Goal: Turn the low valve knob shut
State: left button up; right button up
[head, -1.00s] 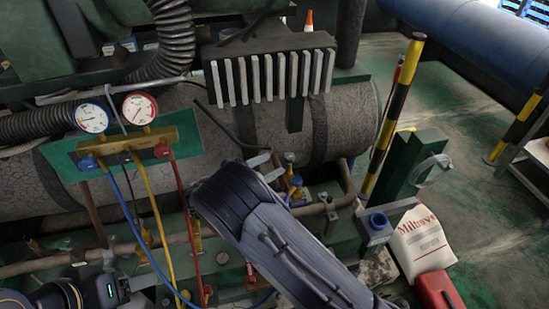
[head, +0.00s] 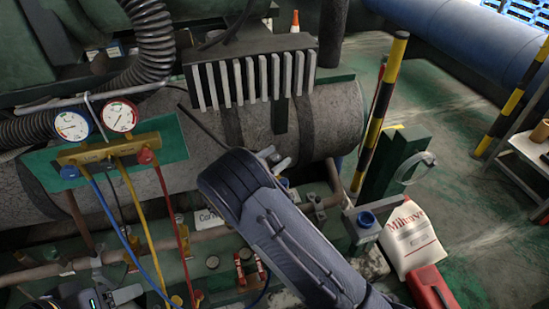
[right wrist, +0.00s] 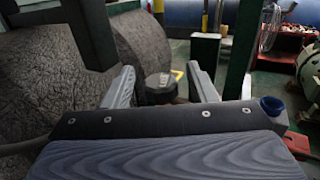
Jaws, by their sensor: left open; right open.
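The gauge manifold (head: 108,150) stands on a green plate at left in the head view. Its blue knob (head: 69,173), on the low side under the blue-rimmed gauge (head: 72,125), faces me. The red knob (head: 145,157) is at its right end. My left gripper (head: 112,298) is at the bottom left edge, below the manifold and apart from the knob. It is mostly cut off by the frame. My right arm crosses the middle of the head view, its fingers hidden there. In the right wrist view my right gripper (right wrist: 160,72) is open and empty.
Blue (head: 125,235), yellow (head: 140,220) and red (head: 172,220) hoses hang from the manifold. A ribbed block (head: 250,78) is above the large pipe. A striped post (head: 380,115), a white bag (head: 410,235) and a red box (head: 432,288) are at right.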

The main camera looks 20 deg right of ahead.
jog(key=c, duration=1)
jog(key=shift+w+f+m+g+h+b, duration=0.1)
jog(key=shift+f+m+g+h+b, duration=0.1)
jog(key=shift+m+g+h+b, duration=0.5)
jog(key=m+g+b, duration=0.1)
jog(key=g, duration=0.2)
jog(key=shift+r+m, duration=0.15)
jog(key=shift+m, duration=0.25)
jog(key=o, duration=1)
jog(key=v, duration=0.8)
jog(key=shift+b, duration=0.4)
